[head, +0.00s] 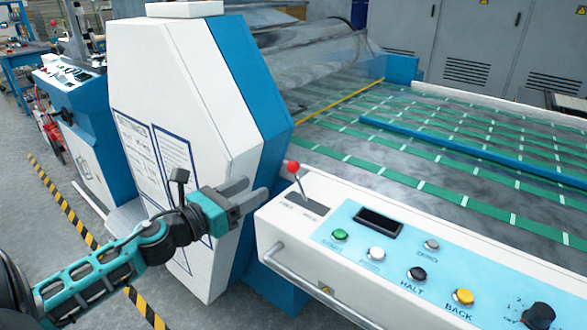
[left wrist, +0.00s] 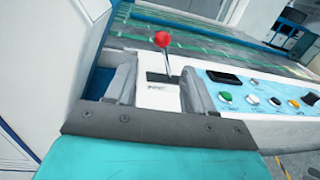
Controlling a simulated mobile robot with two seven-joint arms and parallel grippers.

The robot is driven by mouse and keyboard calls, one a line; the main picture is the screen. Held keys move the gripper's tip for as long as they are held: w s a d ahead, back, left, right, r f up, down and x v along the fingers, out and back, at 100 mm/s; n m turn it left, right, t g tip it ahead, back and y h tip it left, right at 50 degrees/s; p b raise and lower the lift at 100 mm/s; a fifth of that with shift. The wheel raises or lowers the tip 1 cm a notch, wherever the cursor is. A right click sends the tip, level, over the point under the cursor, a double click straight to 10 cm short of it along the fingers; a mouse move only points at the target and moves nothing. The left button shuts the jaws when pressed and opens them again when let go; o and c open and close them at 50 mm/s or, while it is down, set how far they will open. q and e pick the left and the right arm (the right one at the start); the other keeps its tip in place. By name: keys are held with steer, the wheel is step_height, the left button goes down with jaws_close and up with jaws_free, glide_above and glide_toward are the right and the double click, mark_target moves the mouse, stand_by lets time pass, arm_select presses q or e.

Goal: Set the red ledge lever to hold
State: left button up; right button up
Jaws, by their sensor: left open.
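The red ledge lever (head: 293,168) is a red ball on a thin metal stem. It rises from a dark slot plate (head: 312,208) at the left end of the white ledge. The stem leans so that the ball sits left of its base in the head view. Small lettering in front of the slot is hard to read. My left gripper (head: 259,190) is open and empty, just left of the lever and apart from it. In the left wrist view the lever (left wrist: 162,40) shows ahead, between the two fingers (left wrist: 158,72). My right gripper is in neither view.
The blue control panel (head: 395,225) with several buttons and a dial lies right of the lever. A tall white and blue machine housing (head: 200,90) stands close behind my left gripper. A rail (head: 310,295) runs along the ledge's front. Green strips cross the bed beyond.

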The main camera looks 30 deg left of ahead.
mark_target(294, 167)
arm_select(q)
steer(key=shift+m+h, duration=0.3)
steer(key=shift+m, duration=0.2)
steer(key=p+x, duration=0.1)
steer(key=x, duration=1.2)
jaws_close()
stand_by(0.3)
